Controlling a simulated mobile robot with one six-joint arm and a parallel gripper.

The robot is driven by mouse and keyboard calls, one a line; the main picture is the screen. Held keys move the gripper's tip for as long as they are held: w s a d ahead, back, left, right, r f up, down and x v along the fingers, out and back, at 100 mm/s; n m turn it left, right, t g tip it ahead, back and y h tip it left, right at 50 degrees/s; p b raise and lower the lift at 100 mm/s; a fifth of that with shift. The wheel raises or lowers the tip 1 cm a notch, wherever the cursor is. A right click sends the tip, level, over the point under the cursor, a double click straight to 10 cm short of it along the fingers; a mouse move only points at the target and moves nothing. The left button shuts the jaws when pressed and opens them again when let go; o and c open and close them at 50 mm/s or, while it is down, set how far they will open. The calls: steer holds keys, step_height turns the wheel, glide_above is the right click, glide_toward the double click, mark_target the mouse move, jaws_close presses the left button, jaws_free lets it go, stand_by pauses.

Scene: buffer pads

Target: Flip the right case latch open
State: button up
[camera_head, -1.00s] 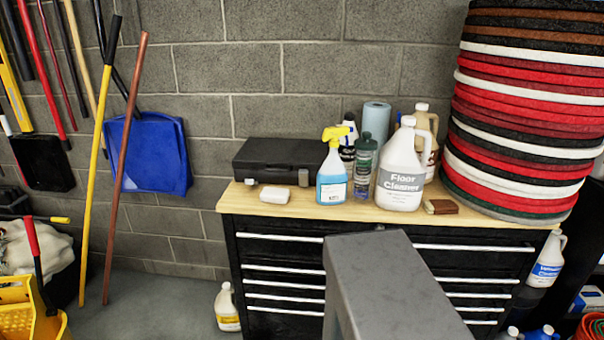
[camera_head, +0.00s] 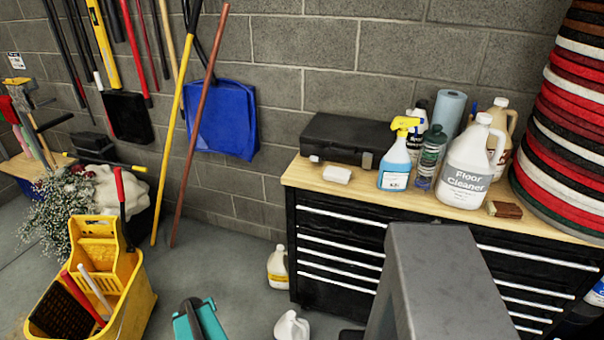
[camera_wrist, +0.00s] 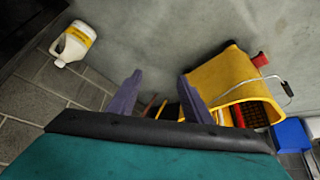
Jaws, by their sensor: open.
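The black case (camera_head: 345,139) lies shut on the wooden top of the cabinet, against the block wall in the head view. Its right latch (camera_head: 367,160) is a small grey tab on the front face, close to the blue spray bottle (camera_head: 397,160). Its left latch (camera_head: 315,158) is a small pale tab. Whether either latch is flipped is too small to tell. My gripper (camera_wrist: 159,76) is open and empty in the wrist view, pointing toward the floor and yellow bucket. The case is not in the wrist view.
A white soap-like block (camera_head: 337,174) sits before the case. The floor cleaner jug (camera_head: 468,165) and other bottles stand to its right. A yellow mop bucket (camera_head: 128,285) and a jug (camera_head: 278,268) stand on the floor. Some floor between bucket and cabinet is clear.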

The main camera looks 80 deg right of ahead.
steer(key=s+d+r+m+g+h+p, duration=0.1)
steer(key=s+d+r+m+h+p, duration=0.5)
steer(key=s+d+r, duration=1.6)
steer(key=s+d+r+m+g+h+p, duration=0.1)
steer(key=s+r+g+h+p, duration=0.1)
steer(key=s+r, duration=0.5)
steer(key=s+d+r+m+g+h+p, duration=0.1)
steer(key=s+r, duration=0.5)
steer(key=s, duration=0.8)
steer(key=s+d+r+m+g+h+p, duration=0.1)
steer(key=s+r+m+g+h+p, duration=0.1)
steer(key=s+r, duration=0.5)
steer(key=s+g+h+p, duration=0.1)
steer(key=s, duration=0.2)
steer(key=shift+s+d+r+g, duration=0.25)
steer(key=shift+d+r+g, duration=0.1)
steer(key=shift+g, duration=0.05)
steer(key=shift+w+d+h, duration=0.1)
steer(key=shift+w+h, duration=0.1)
steer(key=shift+h, duration=0.1)
